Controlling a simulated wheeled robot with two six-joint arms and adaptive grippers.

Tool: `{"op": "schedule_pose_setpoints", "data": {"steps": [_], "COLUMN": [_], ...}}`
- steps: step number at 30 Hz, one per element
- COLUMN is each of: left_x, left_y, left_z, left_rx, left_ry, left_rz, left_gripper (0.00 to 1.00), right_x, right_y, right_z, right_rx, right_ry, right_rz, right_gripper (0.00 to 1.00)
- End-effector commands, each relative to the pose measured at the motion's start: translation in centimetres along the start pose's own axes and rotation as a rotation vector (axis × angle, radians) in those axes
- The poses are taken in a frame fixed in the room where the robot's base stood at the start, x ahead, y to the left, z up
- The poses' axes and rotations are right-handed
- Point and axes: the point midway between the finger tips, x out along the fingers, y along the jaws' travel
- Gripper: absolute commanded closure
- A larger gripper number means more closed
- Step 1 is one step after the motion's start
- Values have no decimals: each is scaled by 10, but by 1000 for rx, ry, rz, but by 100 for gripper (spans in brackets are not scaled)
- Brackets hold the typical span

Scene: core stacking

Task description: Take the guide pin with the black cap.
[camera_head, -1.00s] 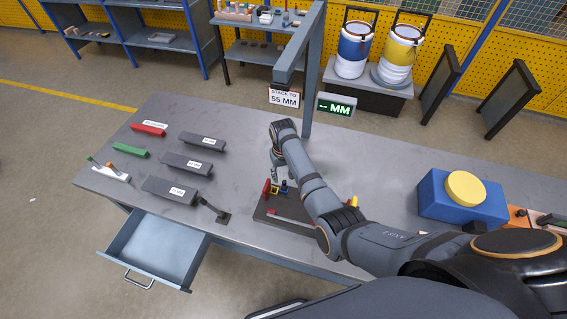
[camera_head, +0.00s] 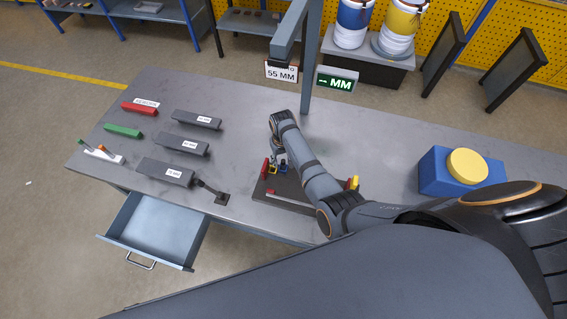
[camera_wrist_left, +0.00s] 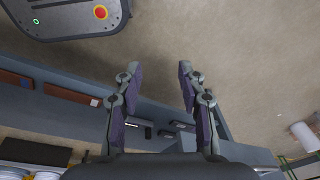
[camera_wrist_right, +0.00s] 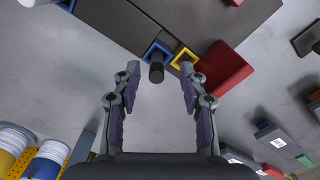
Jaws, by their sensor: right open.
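A black upright cylinder (camera_wrist_right: 156,70), which looks like the black-capped guide pin, stands in a blue square frame (camera_wrist_right: 150,52) on a dark base plate (camera_wrist_right: 103,22). My right gripper (camera_wrist_right: 160,68) is open. In the right wrist view the cylinder lies between its fingertips, nearer the left one; I cannot tell the height gap. In the head view the right gripper (camera_head: 279,154) is above the blue frame (camera_head: 283,167), and the pin is hard to make out. My left gripper (camera_wrist_left: 159,67) is open and empty, away from the pin.
A yellow frame (camera_wrist_right: 184,58) and a red block (camera_wrist_right: 222,68) stand close beside the blue frame. A blue box with a yellow disc (camera_head: 467,164) is at right. Dark labelled bars (camera_head: 180,144) lie at left. An open drawer (camera_head: 158,232) juts out in front.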

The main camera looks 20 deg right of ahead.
Motion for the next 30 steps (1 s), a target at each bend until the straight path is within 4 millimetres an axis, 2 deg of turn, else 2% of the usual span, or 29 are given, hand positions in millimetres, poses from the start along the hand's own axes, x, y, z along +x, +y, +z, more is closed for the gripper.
{"op": "schedule_pose_setpoints", "data": {"steps": [1,3,6,11,15,21,30], "left_x": [20,28,30,28,28,28,28], "left_y": [3,5,8,9,6,3,3], "left_z": [14,30,39,29,20,20,22], "left_rx": [0,1,-1,-2,-1,1,1], "left_ry": [-17,-38,-54,-39,-24,-24,-27], "left_rz": [1,3,7,8,4,1,1], "left_gripper": [60,60,60,60,60,60,60], "right_x": [21,30,31,28,28,28,28], "right_y": [-2,-3,-4,-4,-4,-4,-3], "right_z": [2,2,3,3,3,3,3], "right_rx": [0,0,0,0,0,-1,-1], "right_ry": [0,0,0,0,0,0,-1], "right_rz": [-1,-1,0,0,0,0,1], "right_gripper": [57,57,57,57,75,100,100]}}
